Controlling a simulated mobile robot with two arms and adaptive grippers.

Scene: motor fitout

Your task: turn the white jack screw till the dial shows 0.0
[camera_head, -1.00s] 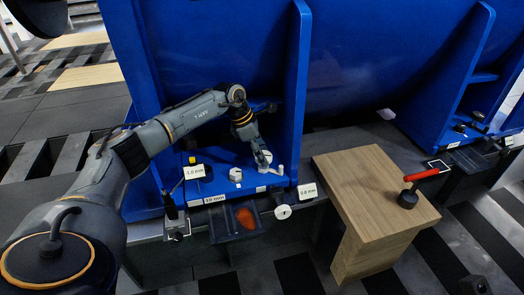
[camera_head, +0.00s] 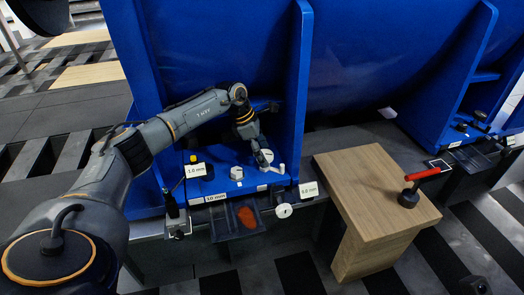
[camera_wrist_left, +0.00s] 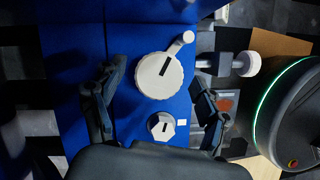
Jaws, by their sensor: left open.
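A white round wheel with a small crank knob (camera_wrist_left: 160,76) sits on the blue machine foot; its knob end also shows in the head view (camera_head: 280,169). A second white disc (camera_head: 284,211) stands at the foot's front edge and shows side-on in the left wrist view (camera_wrist_left: 245,63). I cannot tell for sure which is the jack screw. My left gripper (camera_head: 262,158) is over the crank wheel, its open fingers (camera_wrist_left: 156,82) on either side, not visibly gripping. Small plates with mm readings (camera_head: 196,170) stand nearby; the one at right (camera_head: 308,189) is hard to read.
A white hex bolt head (camera_head: 236,173) is left of the wheel. Upright blue ribs (camera_head: 296,100) flank the foot closely. A wooden block (camera_head: 365,185) at right carries a red-handled tool (camera_head: 410,190). A dark tray (camera_head: 237,220) hangs in front.

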